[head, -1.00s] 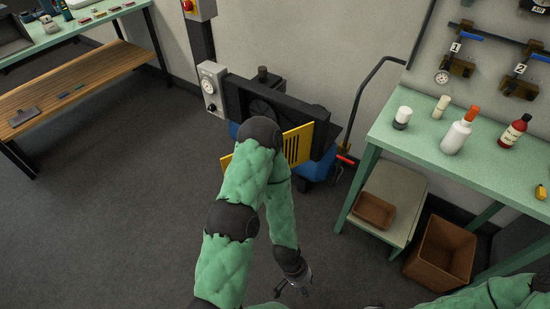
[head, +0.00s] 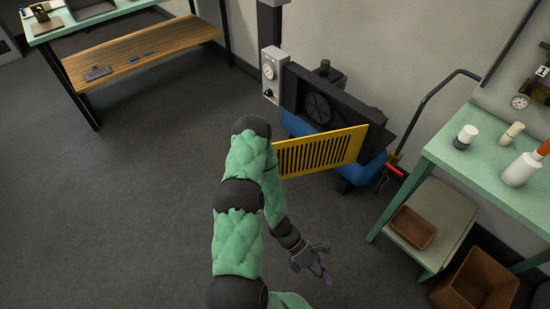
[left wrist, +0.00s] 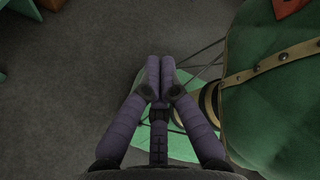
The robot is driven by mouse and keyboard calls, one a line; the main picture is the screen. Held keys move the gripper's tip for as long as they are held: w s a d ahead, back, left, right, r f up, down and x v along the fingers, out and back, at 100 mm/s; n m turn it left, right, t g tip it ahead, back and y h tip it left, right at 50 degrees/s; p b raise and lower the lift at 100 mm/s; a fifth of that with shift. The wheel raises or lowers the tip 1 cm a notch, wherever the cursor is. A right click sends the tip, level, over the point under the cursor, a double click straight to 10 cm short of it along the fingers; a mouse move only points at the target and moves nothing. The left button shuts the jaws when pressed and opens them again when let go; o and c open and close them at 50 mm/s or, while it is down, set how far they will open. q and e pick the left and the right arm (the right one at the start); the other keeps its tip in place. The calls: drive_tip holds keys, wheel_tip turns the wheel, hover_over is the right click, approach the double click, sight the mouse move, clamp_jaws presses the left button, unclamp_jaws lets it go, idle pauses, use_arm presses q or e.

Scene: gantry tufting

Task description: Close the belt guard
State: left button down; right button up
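The belt guard (head: 320,152) is a yellow slotted panel on the blue compressor (head: 300,124) by the wall. It stands swung out at an angle from the black frame (head: 335,100), leaving the dark round wheel (head: 317,107) behind it exposed. My left arm covers the guard's near left end. My left gripper (head: 320,272) hangs low over the floor, in front of and below the guard, apart from it. In the left wrist view its purple fingers (left wrist: 159,68) meet at the tips with nothing between them. My right gripper is out of view.
A grey gauge box (head: 270,72) stands left of the compressor. A red-tipped handle (head: 394,171) sticks out at its right. A green table (head: 490,175) with bottles and a lower shelf is at the right, with a brown bin (head: 475,285) below. Floor at the left is clear.

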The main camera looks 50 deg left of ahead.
use_arm(q)
drive_tip(key=w+a+r+n+t, duration=0.1)
drive_tip(key=w+a+n+t, duration=0.6)
drive_tip(key=w+n, duration=0.15)
drive_tip(key=n+t+y+b, duration=0.3)
drive_tip(key=n+t+y, duration=0.6)
drive_tip(key=n+y, duration=1)
approach(279, 149)
drive_tip(key=w+d, duration=0.2)
drive_tip(key=w, duration=0.2)
drive_tip(key=a, duration=0.1)
drive_tip(key=w+a+b, duration=0.1)
drive_tip(key=a, duration=0.1)
drive_tip(key=shift+w+a+r+n+h+b, duration=0.15)
drive_tip(key=shift+a+r+n+h+b, duration=0.05)
drive_tip(key=shift+a+n+h+b, duration=0.15)
drive_tip(key=shift+r, duration=0.1)
